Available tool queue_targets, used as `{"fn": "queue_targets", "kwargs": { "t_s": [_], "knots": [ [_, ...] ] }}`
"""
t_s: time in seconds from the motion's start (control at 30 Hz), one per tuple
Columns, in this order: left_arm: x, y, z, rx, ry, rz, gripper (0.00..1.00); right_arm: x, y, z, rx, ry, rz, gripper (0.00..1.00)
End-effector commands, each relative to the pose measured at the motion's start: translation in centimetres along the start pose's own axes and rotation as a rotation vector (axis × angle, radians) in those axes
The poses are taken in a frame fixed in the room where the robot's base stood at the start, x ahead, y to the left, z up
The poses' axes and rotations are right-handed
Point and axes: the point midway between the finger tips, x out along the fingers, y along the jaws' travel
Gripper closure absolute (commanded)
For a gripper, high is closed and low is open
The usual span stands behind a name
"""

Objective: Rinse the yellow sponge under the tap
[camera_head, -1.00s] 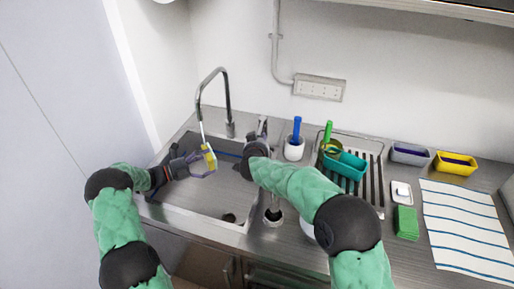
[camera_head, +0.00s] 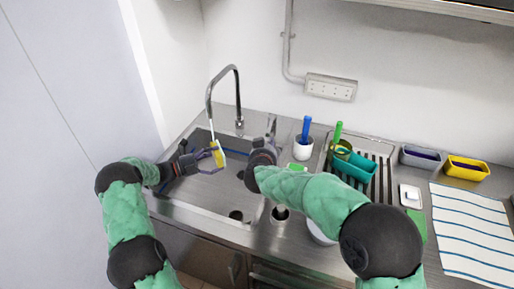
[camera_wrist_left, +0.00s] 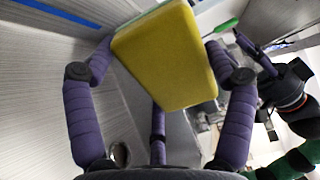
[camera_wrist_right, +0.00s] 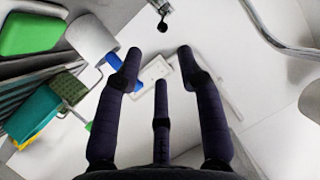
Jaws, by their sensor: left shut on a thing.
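The yellow sponge (camera_head: 218,153) is held upright over the sink basin (camera_head: 205,200), below the spout of the tap (camera_head: 238,95). A thin pale stream runs from the spout to the sponge. My left gripper (camera_head: 210,160) is shut on the sponge. In the left wrist view the sponge (camera_wrist_left: 165,58) sits between the purple fingers, its broad yellow face showing. My right gripper (camera_head: 270,135) is to the right of the tap's base, above the sink's right edge. In the right wrist view its fingers (camera_wrist_right: 158,75) stand apart with nothing between them.
A white cup (camera_head: 302,149) with a blue-handled brush stands right of my right gripper. A teal container (camera_head: 352,168) sits on the drying rack. Grey (camera_head: 420,157) and yellow (camera_head: 466,168) tubs stand at the back right. A striped cloth (camera_head: 470,228) covers the right counter.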

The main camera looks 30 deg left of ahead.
Motion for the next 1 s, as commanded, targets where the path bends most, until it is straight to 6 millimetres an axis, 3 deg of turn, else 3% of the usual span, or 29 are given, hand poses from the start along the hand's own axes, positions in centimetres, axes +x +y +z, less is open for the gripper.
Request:
{"fn": "queue_targets", "kwargs": {
  "t_s": [0.4, 0.53, 0.57, 0.77, 1.0],
  "knots": [
    [0.0, 0.0, 0.0, 0.0, 0.0, 0.0, 0.53, 0.0, 0.0, 0.0, 0.0, 0.0, 0.0, 0.62],
    [0.0, 0.0, 0.0, 0.0, 0.0, 0.0, 0.53, 0.2, 0.3, 0.0, 0.008, -0.009, -0.001, 0.98],
    [0.0, 0.0, 0.0, 0.0, 0.0, 0.0, 0.53, 0.4, 0.5, 0.1, 0.013, -0.017, -0.004, 1.0],
    [0.0, 0.0, 0.0, 0.0, 0.0, 0.0, 0.53, 2.3, 2.9, 1.0, 0.108, -0.138, -0.052, 1.0],
    [0.0, 0.0, 0.0, 0.0, 0.0, 0.0, 0.53, 4.5, 6.2, 3.4, 0.339, -0.348, -0.184, 1.0]
  ]
}}
